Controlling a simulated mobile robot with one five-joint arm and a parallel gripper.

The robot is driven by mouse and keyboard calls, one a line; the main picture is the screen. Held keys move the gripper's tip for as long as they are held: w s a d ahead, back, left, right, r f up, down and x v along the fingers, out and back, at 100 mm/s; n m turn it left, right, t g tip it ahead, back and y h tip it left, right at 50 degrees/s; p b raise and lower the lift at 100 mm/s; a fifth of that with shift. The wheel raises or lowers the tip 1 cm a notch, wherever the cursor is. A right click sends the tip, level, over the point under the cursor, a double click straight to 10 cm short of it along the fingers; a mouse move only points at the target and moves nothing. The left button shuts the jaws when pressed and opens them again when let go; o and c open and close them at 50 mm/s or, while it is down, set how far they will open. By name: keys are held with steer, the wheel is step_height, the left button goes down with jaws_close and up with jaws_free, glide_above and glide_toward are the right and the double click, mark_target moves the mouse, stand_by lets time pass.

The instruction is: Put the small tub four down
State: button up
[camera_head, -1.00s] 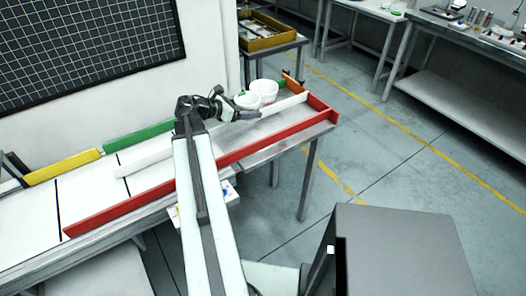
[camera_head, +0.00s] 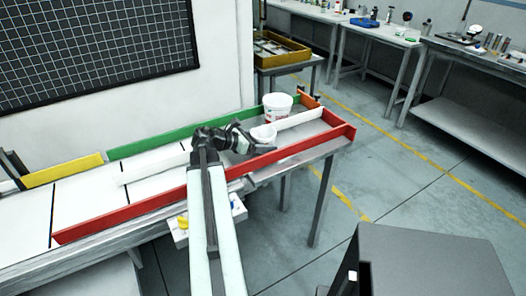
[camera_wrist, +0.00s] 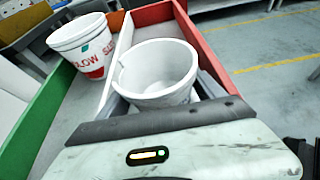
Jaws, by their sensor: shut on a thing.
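My gripper (camera_head: 265,145) is shut on a small white tub (camera_head: 264,132). In the wrist view the same tub (camera_wrist: 158,72) is upright and empty inside, with a gripper finger visible at its right side. It is over the lane between the white divider (camera_head: 302,118) and the red wall (camera_head: 300,148). Its base is hidden, so I cannot tell whether it touches the surface. Other white tubs, nested in a stack (camera_wrist: 82,45) with red and green print, stand in the lane beside the green wall (camera_wrist: 45,115); they also show in the head view (camera_head: 278,104).
An orange end piece (camera_head: 309,99) closes the far end of the green-side lane. A yellow tray (camera_head: 283,52) sits on a table behind. A yellow strip (camera_head: 62,169) edges the left part of the bench. The red-side lane beyond the held tub looks clear.

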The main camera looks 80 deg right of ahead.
step_height(320, 180, down, 2)
steer(key=shift+f+b, duration=0.15)
steer(key=shift+b, duration=0.35)
steer(key=shift+r, duration=0.2)
steer(key=shift+f, duration=0.15)
steer(key=o, duration=1)
steer(key=shift+r+p, duration=0.35)
steer(key=shift+p, duration=0.05)
steer(key=p+v, duration=0.4)
steer(key=v, duration=0.7)
steer(key=shift+w+a, duration=0.3)
steer(key=shift+w, duration=0.05)
